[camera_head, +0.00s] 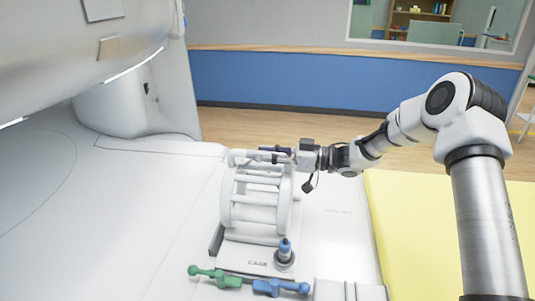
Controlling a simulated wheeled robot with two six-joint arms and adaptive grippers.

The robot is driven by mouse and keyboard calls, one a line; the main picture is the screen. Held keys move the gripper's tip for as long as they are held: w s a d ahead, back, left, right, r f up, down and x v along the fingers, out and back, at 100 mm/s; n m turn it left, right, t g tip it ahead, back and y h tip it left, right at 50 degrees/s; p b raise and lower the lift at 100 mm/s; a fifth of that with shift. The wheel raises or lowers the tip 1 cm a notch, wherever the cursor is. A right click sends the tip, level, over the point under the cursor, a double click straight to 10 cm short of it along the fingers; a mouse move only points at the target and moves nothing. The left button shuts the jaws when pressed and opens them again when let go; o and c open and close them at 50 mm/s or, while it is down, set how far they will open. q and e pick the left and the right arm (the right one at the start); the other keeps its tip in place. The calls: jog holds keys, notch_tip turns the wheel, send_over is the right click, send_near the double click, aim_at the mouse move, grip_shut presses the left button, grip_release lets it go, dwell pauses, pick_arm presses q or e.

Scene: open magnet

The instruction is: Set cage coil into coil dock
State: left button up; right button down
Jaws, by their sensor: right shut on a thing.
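The cage coil (240,213), a white open cylinder of rings and bars, stands in the middle of the view. It is over the coil dock (243,258), a pale plate marked "CAGE" with a dark left edge. I cannot tell whether the coil is fully seated or slightly raised. My right gripper (292,155) reaches in from the right and is shut at the coil's upper right rim, beside a dark blue bar. Its fingertips are small and partly hidden there. My left gripper is not in view.
A blue-topped post (285,252) stands at the dock's front right. A green lever piece (214,276) and a blue one (280,287) lie in front. The white magnet housing (80,45) overhangs the left. A yellow surface (410,235) lies right.

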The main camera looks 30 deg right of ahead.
jog(key=shift+f, duration=0.2)
jog(key=shift+s+a+f+b, duration=0.1)
jog(key=shift+f+b, duration=0.3)
jog(key=shift+f, duration=0.4)
jog(key=c, duration=0.9)
grip_release()
jog(key=shift+r, duration=0.1)
